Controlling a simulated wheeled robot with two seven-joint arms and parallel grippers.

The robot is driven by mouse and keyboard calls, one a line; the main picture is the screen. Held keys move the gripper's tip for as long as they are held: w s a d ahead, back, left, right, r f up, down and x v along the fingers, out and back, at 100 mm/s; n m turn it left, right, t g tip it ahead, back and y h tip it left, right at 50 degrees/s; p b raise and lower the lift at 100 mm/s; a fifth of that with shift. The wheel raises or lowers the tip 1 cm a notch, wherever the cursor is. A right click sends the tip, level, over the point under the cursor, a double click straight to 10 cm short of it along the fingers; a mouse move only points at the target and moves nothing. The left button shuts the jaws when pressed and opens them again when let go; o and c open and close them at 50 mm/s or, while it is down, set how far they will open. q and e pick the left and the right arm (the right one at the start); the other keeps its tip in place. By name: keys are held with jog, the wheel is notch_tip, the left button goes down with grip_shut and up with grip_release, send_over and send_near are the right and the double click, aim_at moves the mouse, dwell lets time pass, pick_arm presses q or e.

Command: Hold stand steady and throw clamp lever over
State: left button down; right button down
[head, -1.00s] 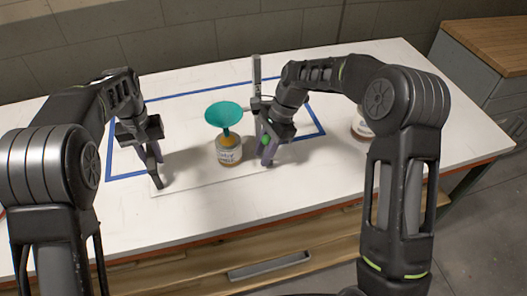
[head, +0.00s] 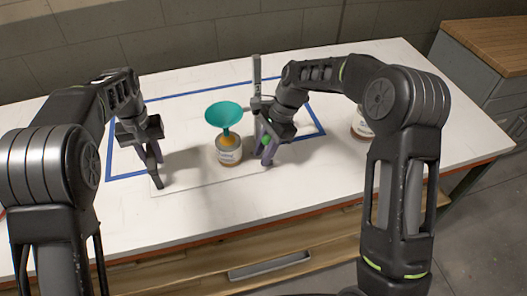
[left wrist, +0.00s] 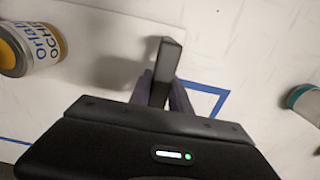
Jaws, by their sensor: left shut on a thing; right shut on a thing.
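The stand has a pale flat base board (head: 200,184) lying on the table and a grey upright post (head: 256,75) at its back right. My left gripper (head: 158,177) is at the board's front left corner, shut on a dark upright bar. This bar (left wrist: 168,58) also shows between the purple fingers in the left wrist view. A jar (head: 228,151) with a teal funnel (head: 223,114) in its top stands upright on the board between my grippers.
A second jar (head: 361,126) stands to the right, partly behind my right arm. Blue tape (head: 180,90) outlines an area on the white table (head: 430,120). The left wrist view shows a teal-topped container (left wrist: 303,104) at its right edge. The table's far right is clear.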

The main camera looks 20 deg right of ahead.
jog(key=shift+d, duration=0.1)
jog(key=shift+d+y, duration=0.3)
jog(key=shift+y, duration=0.55)
jog(key=shift+d+y, duration=0.25)
jog(key=shift+y, duration=0.6)
jog(key=shift+d+y, duration=0.35)
jog(key=shift+y, duration=0.55)
jog(key=shift+d+y, duration=0.3)
jog(key=shift+y, duration=0.6)
pick_arm(q)
jog(key=shift+a, duration=0.1)
pick_arm(e)
jog(key=c, duration=1.1)
grip_release()
notch_tip(320, 180, up, 10)
